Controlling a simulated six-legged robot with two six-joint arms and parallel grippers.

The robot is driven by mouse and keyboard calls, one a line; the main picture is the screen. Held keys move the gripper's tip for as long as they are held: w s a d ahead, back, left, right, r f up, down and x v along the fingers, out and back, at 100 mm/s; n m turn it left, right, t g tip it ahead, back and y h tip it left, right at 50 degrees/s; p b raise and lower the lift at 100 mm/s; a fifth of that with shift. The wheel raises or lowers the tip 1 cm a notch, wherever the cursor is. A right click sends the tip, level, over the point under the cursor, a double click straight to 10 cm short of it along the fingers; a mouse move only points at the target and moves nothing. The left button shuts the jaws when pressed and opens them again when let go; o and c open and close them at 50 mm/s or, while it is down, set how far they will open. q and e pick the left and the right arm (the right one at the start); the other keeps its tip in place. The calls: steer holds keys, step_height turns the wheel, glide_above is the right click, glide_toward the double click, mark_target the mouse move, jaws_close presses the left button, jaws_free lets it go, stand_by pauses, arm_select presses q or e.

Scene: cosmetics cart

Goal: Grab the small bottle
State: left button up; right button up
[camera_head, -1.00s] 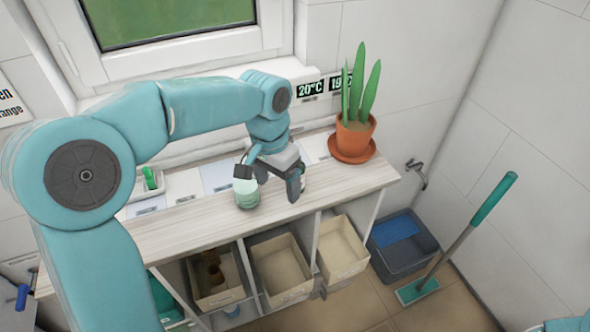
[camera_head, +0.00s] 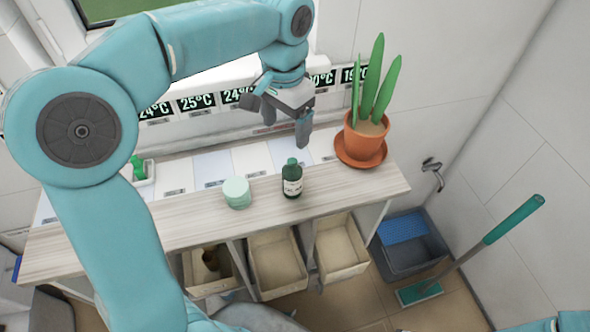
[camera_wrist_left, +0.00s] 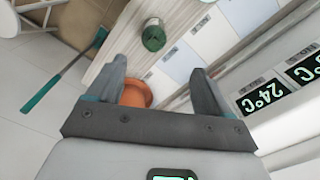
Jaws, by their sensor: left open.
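My left gripper (camera_head: 281,119) is open and empty, above and apart from the bottle in the head view. In the left wrist view the bottle (camera_wrist_left: 153,36) shows from above, beyond the fingertips of my open left gripper (camera_wrist_left: 158,68). My right gripper is not in view.
A potted plant in an orange pot (camera_head: 362,141) stands at the shelf's right end. A small white tray with a green item (camera_head: 138,168) is at the left. Open bins (camera_head: 341,246) sit below. A mop (camera_head: 470,254) and a grey bucket (camera_head: 411,250) stand right.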

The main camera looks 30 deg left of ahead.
mark_target(292, 161)
arm_select(q)
steer(key=f, duration=0.2)
steer(key=w+d+f, duration=0.1)
steer(key=shift+d+f, duration=0.1)
steer(key=shift+f, duration=0.05)
steer(key=f, duration=0.1)
steer(key=s+f, duration=0.1)
steer(key=f, duration=0.3)
steer(key=shift+s+a+f, duration=0.2)
steer(key=shift+a, duration=0.2)
steer(key=shift+w+d+f, duration=0.15)
steer(key=shift+w+f, duration=0.05)
steer(key=shift+f, duration=0.35)
steer(key=shift+w+d+f, duration=0.1)
steer(key=shift+w+f, duration=0.1)
steer(key=shift+f, duration=0.3)
steer(key=shift+d+f, duration=0.1)
steer(key=shift+f, duration=0.15)
step_height(292, 161, down, 5)
steer(key=shift+s+r, duration=0.15)
steer(key=shift+r, duration=0.05)
steer(key=shift+d+f, duration=0.1)
steer(key=shift+f, duration=0.1)
steer(key=shift+s+r, duration=0.1)
steer(key=shift+s, duration=0.05)
steer(key=c, duration=1.2)
